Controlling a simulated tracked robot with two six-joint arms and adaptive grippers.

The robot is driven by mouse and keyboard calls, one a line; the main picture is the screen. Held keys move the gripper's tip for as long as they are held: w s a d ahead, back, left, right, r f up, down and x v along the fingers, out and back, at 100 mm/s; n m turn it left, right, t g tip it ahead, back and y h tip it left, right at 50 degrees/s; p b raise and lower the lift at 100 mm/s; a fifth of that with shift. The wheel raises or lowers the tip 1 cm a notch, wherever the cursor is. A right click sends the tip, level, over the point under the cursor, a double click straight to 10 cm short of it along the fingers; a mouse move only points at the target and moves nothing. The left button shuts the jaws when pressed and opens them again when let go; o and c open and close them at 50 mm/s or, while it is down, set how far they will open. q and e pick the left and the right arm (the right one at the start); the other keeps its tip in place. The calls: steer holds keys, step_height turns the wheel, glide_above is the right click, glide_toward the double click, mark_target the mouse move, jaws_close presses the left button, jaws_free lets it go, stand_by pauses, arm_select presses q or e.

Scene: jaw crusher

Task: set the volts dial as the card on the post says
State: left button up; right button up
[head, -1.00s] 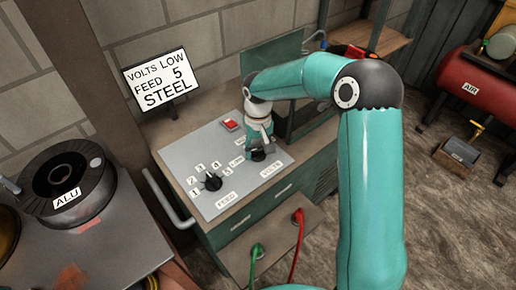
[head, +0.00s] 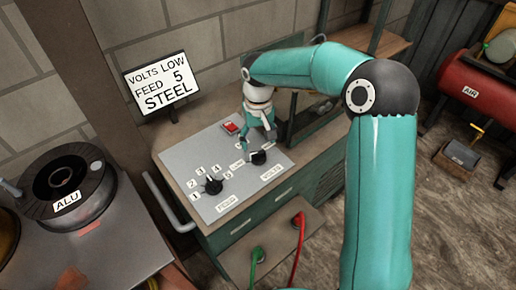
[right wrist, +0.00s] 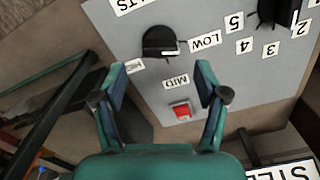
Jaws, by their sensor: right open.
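The card (head: 160,82) on the post reads VOLTS LOW, FEED 5, STEEL. The black volts dial (head: 258,158) is on the grey panel (head: 186,158). In the right wrist view the volts dial (right wrist: 160,42) has LOW, MID and a partly hidden label around it. Its white mark is on the side facing MID and LOW; I cannot tell exactly which it points at. My right gripper (right wrist: 162,80) is open and empty, its fingers apart over the panel and clear of the dial. In the head view the right gripper (head: 262,132) is just behind the dial. My left gripper is not in view.
The feed dial (head: 212,186) is left of the volts dial on the same panel. A red switch (head: 231,128) is at the panel's back. Green and red cables (head: 298,222) plug in below. An ALU spool (head: 68,186) stands on the left table.

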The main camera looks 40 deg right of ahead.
mark_target(258, 152)
step_height(258, 152, up, 6)
stand_by(0.7)
